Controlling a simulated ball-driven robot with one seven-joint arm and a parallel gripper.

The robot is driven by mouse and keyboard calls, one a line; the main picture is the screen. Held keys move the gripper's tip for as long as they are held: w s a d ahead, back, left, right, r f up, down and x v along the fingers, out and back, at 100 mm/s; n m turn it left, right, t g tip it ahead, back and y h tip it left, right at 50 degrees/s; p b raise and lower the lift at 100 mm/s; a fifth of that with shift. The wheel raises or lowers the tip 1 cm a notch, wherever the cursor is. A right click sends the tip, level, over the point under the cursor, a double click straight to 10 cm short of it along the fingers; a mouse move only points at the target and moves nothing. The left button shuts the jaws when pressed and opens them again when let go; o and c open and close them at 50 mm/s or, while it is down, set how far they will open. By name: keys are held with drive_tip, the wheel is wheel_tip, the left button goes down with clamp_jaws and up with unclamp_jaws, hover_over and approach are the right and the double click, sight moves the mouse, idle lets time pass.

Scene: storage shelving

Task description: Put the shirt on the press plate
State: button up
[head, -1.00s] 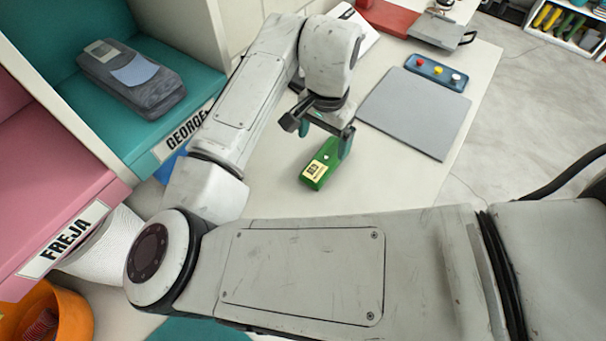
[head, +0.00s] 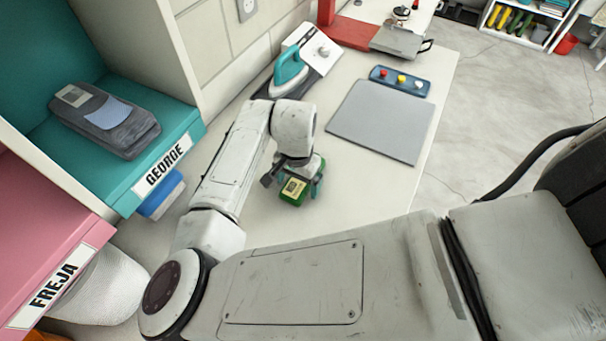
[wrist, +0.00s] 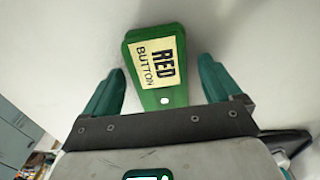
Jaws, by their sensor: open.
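A folded dark grey denim garment (head: 105,118), perhaps the shirt, lies on the teal shelf marked GEORGE at the left in the head view. A flat grey plate (head: 382,122), perhaps the press plate, lies bare on the white table. My gripper (head: 297,182) is low over the table, around a green box (head: 292,192). In the wrist view, my gripper (wrist: 160,88) is open, with one teal finger on each side of the green box (wrist: 158,68). The box's label reads RED BUTTON. Small gaps show between box and fingers.
A blue panel (head: 400,81) with red, yellow and white buttons lies behind the plate. A teal iron (head: 288,70) stands near the wall. A red and grey device (head: 400,40) is farther back. The pink FREJA shelf (head: 45,230) is at lower left.

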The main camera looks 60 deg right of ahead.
drive_tip(key=shift+c, duration=0.4)
drive_tip(key=c, duration=1.2)
